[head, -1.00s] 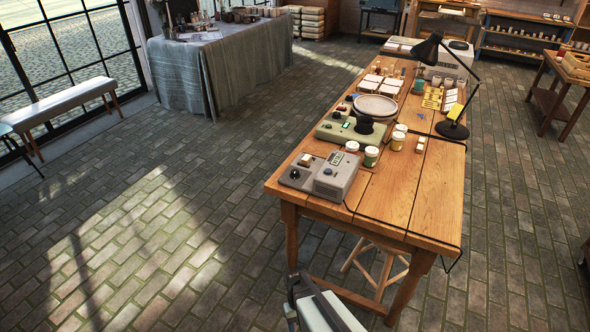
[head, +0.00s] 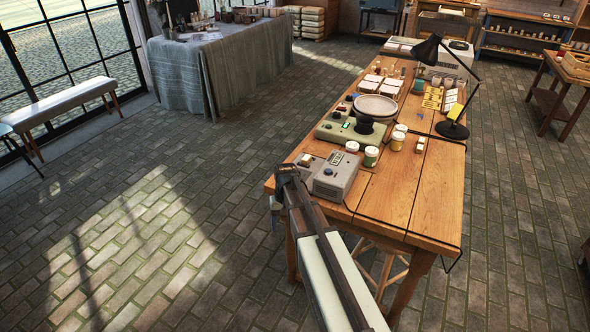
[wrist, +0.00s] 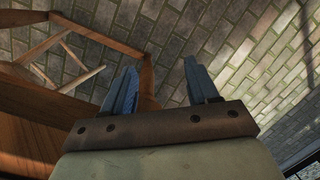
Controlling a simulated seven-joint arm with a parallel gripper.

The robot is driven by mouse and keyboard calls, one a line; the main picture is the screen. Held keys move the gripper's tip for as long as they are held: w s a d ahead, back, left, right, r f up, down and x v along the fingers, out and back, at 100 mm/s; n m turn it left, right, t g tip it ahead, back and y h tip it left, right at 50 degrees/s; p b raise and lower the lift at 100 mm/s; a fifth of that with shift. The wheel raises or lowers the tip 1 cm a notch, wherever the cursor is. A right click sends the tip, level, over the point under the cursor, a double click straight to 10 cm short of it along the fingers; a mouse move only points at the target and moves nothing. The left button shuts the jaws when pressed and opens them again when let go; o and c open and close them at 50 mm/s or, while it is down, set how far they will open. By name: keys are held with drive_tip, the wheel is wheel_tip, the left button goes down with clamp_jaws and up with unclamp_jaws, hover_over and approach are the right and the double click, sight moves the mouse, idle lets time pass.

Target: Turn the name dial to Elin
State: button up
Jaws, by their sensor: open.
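A grey machine (head: 336,177) with a small display stands at the near left corner of the wooden table in the head view. The dark knob on that panel is hidden, and no lettering or name Elin can be read. My gripper (head: 275,214) hangs beside the table's near left edge, apart from the machine. In the wrist view my gripper (wrist: 161,78) is open, its two blue fingers apart with nothing between them.
A green machine (head: 338,132) with a black round top, several jars (head: 371,156) and a white plate (head: 375,105) stand farther back on the table (head: 392,190). A black lamp (head: 452,129) stands at the right. A stool (wrist: 65,60) is under the table.

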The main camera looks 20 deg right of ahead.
drive_tip(key=w+d+r+m, duration=0.1)
drive_tip(key=w+d+r, duration=0.2)
drive_tip(key=w+r, duration=0.35)
drive_tip(key=w+d+r+m+t+h, duration=0.1)
drive_tip(key=w+d+r+m, duration=0.15)
drive_tip(key=r, duration=0.75)
drive_tip(key=w+d+r, duration=0.4)
drive_tip(key=w+r, duration=0.1)
drive_tip(key=r, duration=0.3)
drive_tip(key=f, duration=1.3)
drive_tip(key=shift+w+a+f, duration=0.2)
drive_tip(key=shift+f, duration=0.05)
drive_tip(key=c, duration=1)
drive_tip(key=shift+c, duration=0.2)
